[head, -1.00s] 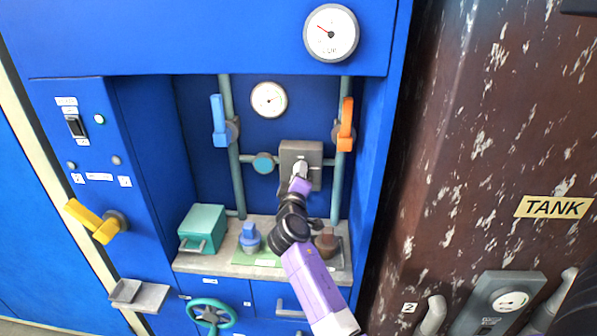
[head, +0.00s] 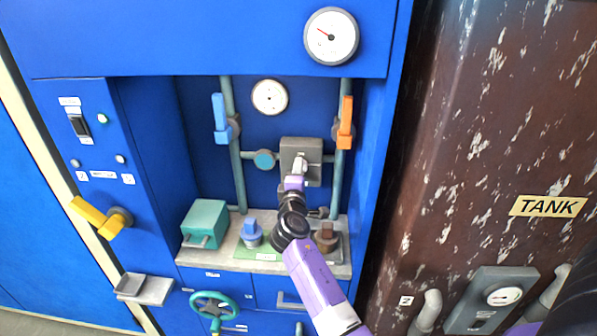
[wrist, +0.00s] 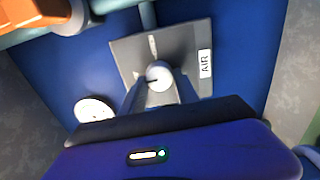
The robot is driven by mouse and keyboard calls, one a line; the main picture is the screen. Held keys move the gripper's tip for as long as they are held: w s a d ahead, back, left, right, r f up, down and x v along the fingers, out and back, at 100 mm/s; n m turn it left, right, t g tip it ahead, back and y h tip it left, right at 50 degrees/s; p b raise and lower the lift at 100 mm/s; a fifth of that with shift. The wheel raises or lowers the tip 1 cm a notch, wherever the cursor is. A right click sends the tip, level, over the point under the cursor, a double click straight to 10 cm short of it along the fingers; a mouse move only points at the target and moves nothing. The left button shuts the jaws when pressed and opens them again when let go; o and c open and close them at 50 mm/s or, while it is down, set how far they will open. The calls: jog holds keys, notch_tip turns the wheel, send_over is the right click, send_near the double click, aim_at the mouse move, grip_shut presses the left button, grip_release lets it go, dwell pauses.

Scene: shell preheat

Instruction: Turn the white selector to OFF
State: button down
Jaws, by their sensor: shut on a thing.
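The white selector (wrist: 158,76) is a round pale knob with a dark mark on its face. It sits on a grey plate (wrist: 200,35) labelled AIR in the wrist view. In the head view the same grey box (head: 313,150) is on the alcove's back wall, between two pipes. My gripper (wrist: 160,90) has a finger on either side of the selector and is shut on it. In the head view my gripper (head: 298,170) covers most of the selector. I can make out no OFF marking.
A blue lever (head: 220,119) and an orange lever (head: 345,122) flank the box on pipes. A teal box (head: 204,222), a blue-topped knob (head: 251,231) and a brown knob (head: 326,236) stand on the ledge below. A yellow handle (head: 97,216) sticks out at left.

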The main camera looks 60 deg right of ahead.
jog(key=shift+f, duration=0.1)
jog(key=c, duration=0.9)
grip_release()
jog(key=shift+c, duration=0.2)
jog(key=v, duration=0.8)
jog(key=shift+b, duration=0.45)
